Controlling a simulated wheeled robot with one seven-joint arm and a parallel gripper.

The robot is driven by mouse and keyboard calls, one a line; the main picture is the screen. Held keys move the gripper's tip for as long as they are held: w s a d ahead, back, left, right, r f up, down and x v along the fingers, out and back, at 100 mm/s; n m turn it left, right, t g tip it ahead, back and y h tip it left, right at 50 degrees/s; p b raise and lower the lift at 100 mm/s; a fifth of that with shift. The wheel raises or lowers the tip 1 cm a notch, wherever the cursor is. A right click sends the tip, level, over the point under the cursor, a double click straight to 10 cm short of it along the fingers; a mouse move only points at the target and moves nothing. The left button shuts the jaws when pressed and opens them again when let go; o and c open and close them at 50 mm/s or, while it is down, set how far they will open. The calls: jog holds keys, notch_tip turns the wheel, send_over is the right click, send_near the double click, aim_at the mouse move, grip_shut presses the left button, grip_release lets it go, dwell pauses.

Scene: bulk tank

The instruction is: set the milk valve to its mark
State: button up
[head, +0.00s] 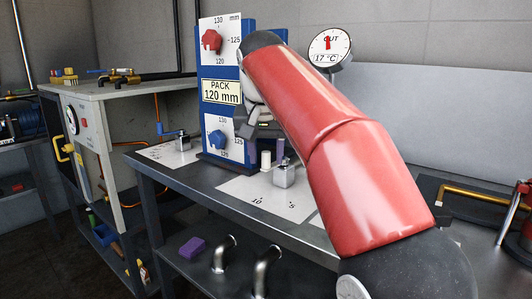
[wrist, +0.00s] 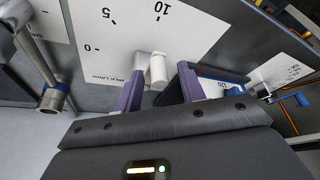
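The milk valve is a small silver block (head: 284,176) on a white scale plate (head: 248,196) on the table. A white cylindrical handle (head: 266,159) stands beside the block. In the wrist view the plate (wrist: 210,40) shows marks 0, 5 and 10 and an upside-down label beginning "MILK". The white handle (wrist: 158,71) there lies between the two purple fingertips of my gripper (wrist: 160,85), with visible gaps at both sides. My gripper is open. Which mark the valve points to is unclear.
A blue stand (head: 207,114) behind the plate carries a red dial knob (head: 211,41), a "PACK 120 mm" sign (head: 220,92) and a blue dial knob (head: 217,140). A gauge (head: 329,46) reads 17 °C.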

grip_shut()
dwell(0.3)
